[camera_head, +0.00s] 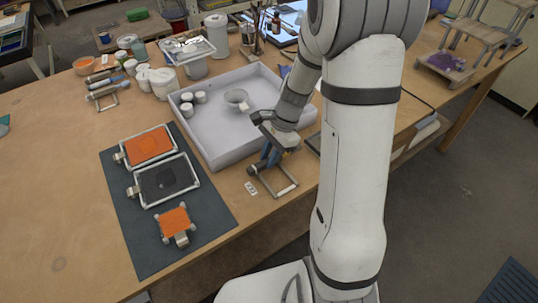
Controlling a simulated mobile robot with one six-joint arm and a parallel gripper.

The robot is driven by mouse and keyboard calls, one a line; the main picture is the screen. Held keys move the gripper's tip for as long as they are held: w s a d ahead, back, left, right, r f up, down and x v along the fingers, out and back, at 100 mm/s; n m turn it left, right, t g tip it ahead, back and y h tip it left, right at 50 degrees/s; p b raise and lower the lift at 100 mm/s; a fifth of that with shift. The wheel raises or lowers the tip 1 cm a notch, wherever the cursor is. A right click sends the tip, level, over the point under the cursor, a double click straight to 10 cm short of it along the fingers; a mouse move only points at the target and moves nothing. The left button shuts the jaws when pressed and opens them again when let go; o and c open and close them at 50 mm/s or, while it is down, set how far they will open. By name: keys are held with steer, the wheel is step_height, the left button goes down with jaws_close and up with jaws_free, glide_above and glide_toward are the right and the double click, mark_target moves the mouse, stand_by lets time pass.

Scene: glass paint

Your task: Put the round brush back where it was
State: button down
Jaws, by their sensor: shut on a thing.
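My gripper (268,132) is over the right side of the table, near the front right corner of the white tray. It points down and is shut on a brush with a dark blue handle (264,163). The brush is at a small metal rest frame (285,189) on the table. Whether the brush touches the frame or hangs just above it, I cannot tell. The brush's upper part is hidden by the gripper, and its tip is too small to make out.
The white tray (203,147) holds several small cups and a bowl (236,98). A dark mat (216,215) with orange and black framed pieces lies at left. A small white label (251,188) lies beside the rest. Another rack with tools (104,90) stands at the back left.

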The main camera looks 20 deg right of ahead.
steer(key=shift+f, duration=0.3)
steer(key=c, duration=1.2)
jaws_free()
steer(key=b+v, duration=0.1)
steer(key=v, duration=0.6)
steer(key=shift+d+r, duration=0.2)
steer(key=shift+r, duration=0.15)
steer(key=shift+s+a+r+n, duration=0.1)
steer(key=shift+s+r+n, duration=0.1)
steer(key=shift+r+n, duration=0.15)
steer(key=s+a+r+n+t+h, duration=0.1)
steer(key=s+r+n+t+h, duration=0.1)
steer(key=s+r+n, duration=0.2)
steer(key=s+a+r+n+t+h, duration=0.1)
steer(key=s+r+n, duration=0.3)
steer(key=s+n, duration=0.5)
steer(key=shift+s+a+r+n+t+h, duration=0.3)
steer(key=shift+s+t+h, duration=0.3)
steer(key=shift+s+t, duration=0.35)
